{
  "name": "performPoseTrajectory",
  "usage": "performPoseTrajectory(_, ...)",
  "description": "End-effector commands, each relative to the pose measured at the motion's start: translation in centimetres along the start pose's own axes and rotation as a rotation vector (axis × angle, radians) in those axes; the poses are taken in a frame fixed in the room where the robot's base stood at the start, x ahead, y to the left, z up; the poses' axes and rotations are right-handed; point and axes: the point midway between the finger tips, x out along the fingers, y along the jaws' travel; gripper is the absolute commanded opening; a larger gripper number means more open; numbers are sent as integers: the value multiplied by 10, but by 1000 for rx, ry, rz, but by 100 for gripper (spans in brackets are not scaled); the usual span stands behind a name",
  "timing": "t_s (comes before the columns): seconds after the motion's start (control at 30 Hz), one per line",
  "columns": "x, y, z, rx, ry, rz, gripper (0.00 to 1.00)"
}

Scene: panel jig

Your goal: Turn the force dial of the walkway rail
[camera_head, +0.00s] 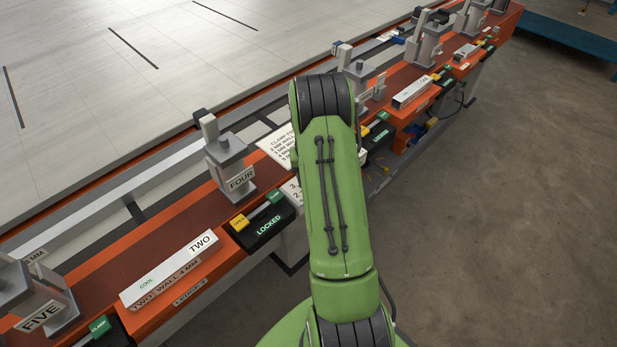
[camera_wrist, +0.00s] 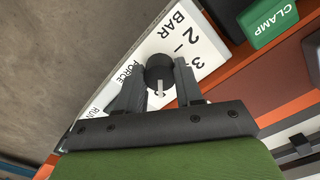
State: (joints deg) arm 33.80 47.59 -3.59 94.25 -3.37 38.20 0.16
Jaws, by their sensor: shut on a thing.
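The force dial (camera_wrist: 158,68) is a round black knob with a pale pointer line, on a white plate (camera_wrist: 200,52) marked BAR, 2, 3, FORCE and RUN. In the wrist view the pointer line faces down the picture, toward my gripper's palm. My gripper (camera_wrist: 160,77) has one finger on each side of the knob and is shut on it. In the head view my green arm hides the gripper and the dial. Only a strip of the white plate (camera_head: 292,192) shows left of the arm.
A green CLAMP block (camera_wrist: 268,22) sits close beside the plate. In the head view a black LOCKED box (camera_head: 265,228), a clamp post marked FOUR (camera_head: 232,165) and a bar marked TWO (camera_head: 170,270) line the orange rail. Open floor (camera_head: 500,210) lies to the right.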

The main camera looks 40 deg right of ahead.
Motion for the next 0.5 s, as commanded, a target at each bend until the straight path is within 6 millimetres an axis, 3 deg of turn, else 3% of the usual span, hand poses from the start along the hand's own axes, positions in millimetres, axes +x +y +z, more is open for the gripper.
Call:
performPoseTrajectory(0.13, -1, 0, -1, 0, 3, -1, 5)
performPoseTrajectory(0.17, -1, 0, -1, 0, 3, -1, 39)
performPoseTrajectory(0.3, -1, 0, -1, 1, 2, -1, 60)
performPoseTrajectory(0.5, 0, 0, 0, 1, 1, 0, 61)
